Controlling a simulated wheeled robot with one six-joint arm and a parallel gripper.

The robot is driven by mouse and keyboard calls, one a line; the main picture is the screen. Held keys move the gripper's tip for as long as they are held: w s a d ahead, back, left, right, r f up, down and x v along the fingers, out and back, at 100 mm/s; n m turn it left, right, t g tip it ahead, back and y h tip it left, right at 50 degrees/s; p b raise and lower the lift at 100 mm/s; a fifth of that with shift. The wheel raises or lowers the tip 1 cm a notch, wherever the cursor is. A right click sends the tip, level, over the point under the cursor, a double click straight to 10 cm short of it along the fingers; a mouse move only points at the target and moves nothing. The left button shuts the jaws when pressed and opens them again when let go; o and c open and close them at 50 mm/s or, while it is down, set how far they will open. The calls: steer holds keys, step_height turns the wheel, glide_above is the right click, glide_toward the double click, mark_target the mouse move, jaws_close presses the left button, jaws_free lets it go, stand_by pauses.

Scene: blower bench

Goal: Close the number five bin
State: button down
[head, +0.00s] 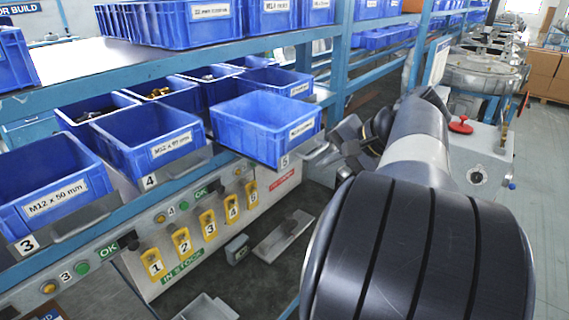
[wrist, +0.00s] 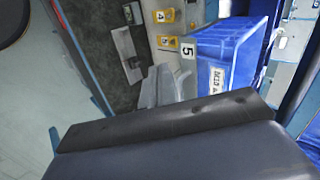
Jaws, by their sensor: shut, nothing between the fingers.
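The number five bin (head: 262,122) is an open-topped blue bin with a white label, at the right end of the front row in the head view. It looks empty and juts out over the front rail. A "5" tag (head: 285,161) sits below its front. In the wrist view the bin (wrist: 228,52) is at upper right, with the "5" tag (wrist: 187,51) beside it. My gripper (head: 348,137) is dark, shut and empty, just right of the bin's front in the head view. I cannot tell whether it touches the bin; its fingertips are hard to make out.
Blue bins four (head: 150,138) and three (head: 45,185) stand to the left in the front row. Several bins with parts stand behind. Yellow number tags (head: 210,224) line the panel below. A blue upright (head: 342,60) stands behind bin five. Open floor lies at right.

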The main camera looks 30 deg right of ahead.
mark_target(230, 145)
steer(key=w+a+f+p, duration=0.1)
steer(key=w+f, duration=0.1)
steer(key=w, duration=0.2)
steer(key=w+a+f+m+p, duration=0.1)
steer(key=w+f, duration=0.2)
steer(key=w, duration=0.2)
steer(key=shift+w+a+f+t, duration=0.2)
steer(key=shift+w+a+t, duration=0.1)
steer(key=shift+w, duration=0.1)
steer(key=w+a+p, duration=0.1)
steer(key=w+a, duration=0.1)
steer(key=w, duration=0.4)
steer(key=w+a+p, duration=0.2)
steer(key=w, duration=0.4)
steer(key=w+a+p, duration=0.1)
steer(key=w+a, duration=0.1)
steer(key=w, duration=0.3)
steer(key=shift+w+a, duration=0.25)
steer(key=shift+w, duration=0.15)
steer(key=shift+r, duration=0.15)
